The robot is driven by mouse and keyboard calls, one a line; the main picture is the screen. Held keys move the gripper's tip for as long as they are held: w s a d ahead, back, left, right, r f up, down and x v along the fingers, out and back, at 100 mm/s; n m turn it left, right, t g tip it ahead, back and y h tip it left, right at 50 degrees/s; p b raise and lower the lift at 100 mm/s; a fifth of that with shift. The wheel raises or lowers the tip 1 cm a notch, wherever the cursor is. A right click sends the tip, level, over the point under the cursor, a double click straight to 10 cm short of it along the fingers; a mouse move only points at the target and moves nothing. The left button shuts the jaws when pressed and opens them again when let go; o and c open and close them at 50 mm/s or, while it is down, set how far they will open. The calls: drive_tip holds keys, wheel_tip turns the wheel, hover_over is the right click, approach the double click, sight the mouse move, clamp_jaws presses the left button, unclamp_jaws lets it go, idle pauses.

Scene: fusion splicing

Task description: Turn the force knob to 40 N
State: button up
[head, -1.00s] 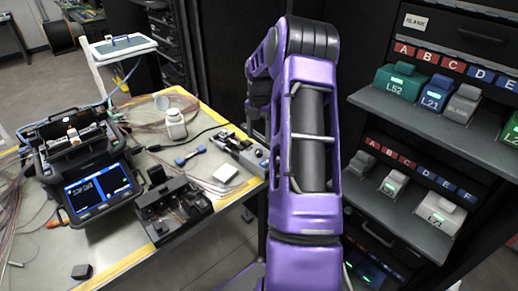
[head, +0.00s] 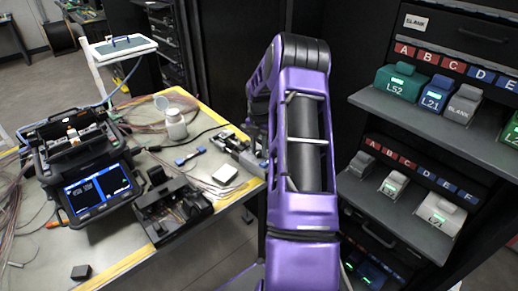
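A small grey bench device (head: 236,148) sits at the right edge of the table. It is the likeliest place for the force knob, but its right end is hidden behind my purple arm. I cannot make out a knob or any force reading on it. My gripper does not show; the arm's own links block the view toward it.
The fusion splicer (head: 88,175) with its lit screen stands on the table's left. A shelf rack (head: 430,125) with labelled boxes stands close on the right.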

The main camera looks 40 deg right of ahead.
clamp_jaws()
